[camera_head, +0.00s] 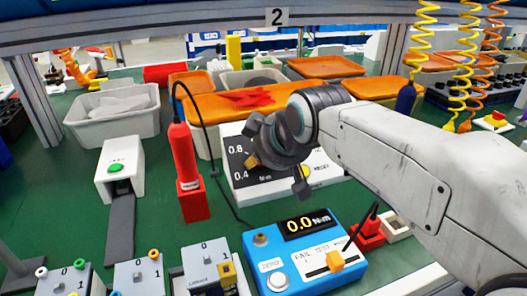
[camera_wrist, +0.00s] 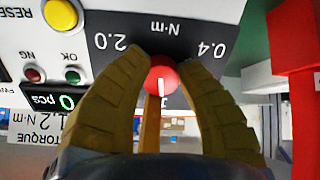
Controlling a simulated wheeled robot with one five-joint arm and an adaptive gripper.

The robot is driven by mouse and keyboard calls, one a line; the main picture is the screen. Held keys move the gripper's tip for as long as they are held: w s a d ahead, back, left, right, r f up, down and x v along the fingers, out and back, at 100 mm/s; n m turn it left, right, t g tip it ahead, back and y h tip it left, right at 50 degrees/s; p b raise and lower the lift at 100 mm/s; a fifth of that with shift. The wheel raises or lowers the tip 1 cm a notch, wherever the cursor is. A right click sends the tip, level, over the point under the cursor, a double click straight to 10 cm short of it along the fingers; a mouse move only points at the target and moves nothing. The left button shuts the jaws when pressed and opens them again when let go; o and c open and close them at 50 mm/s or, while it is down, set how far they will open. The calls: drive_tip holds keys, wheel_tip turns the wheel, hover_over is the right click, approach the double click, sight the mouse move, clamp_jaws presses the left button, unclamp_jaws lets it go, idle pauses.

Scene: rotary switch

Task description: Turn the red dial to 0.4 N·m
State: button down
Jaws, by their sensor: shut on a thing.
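The red dial (camera_wrist: 161,78) sits on the dark scale panel of a white control box (camera_head: 325,184). In the wrist view the panel appears upside down, with 0.4 (camera_wrist: 213,49) at right, 2.0 (camera_wrist: 109,41) at left and N·m on the far side. The dial's white pointer line points down in that view, away from the N·m label, between the two marks. My gripper (camera_wrist: 160,66) is shut on the dial, one tan finger on each side. In the head view my gripper (camera_head: 274,163) hides the dial; 0.8 and 0.4 show left of it.
A yellow RESET button (camera_wrist: 60,14) and red and green lamps sit beside the scale. A red tool (camera_head: 184,165) stands left of the box. A blue torque meter (camera_head: 298,250) reading 0.0 stands in front. Orange-lidded bins (camera_head: 209,105) stand behind.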

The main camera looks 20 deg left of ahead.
drive_tip(key=shift+a+r+n+p, duration=0.15)
drive_tip(key=shift+n+p, duration=0.5)
drive_tip(key=shift+n, duration=1.15)
drive_tip(key=c, duration=1.1)
unclamp_jaws()
drive_tip(key=v, duration=1.1)
drive_tip(key=shift+s+r, duration=0.2)
drive_tip(key=shift+r, duration=0.15)
